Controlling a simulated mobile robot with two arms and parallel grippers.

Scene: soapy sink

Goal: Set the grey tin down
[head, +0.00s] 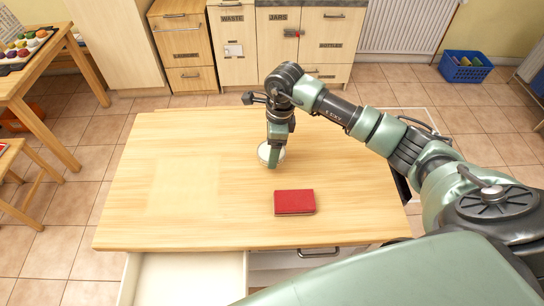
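The grey tin (263,153) is a small, round, pale vessel, upright at the middle of the wooden table, towards the back. My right gripper (273,158) reaches down over it from above, with one green finger in front of the tin's near side. The gripper looks shut on the tin; its far finger is hidden. I cannot tell whether the tin's base touches the tabletop or hangs just above it. My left gripper is not in view.
A red book-like block (294,202) lies on the table (180,190) just nearer than the tin. The left half of the tabletop is clear. An open drawer (190,278) sticks out below the front edge. A blue crate (465,67) stands on the floor far right.

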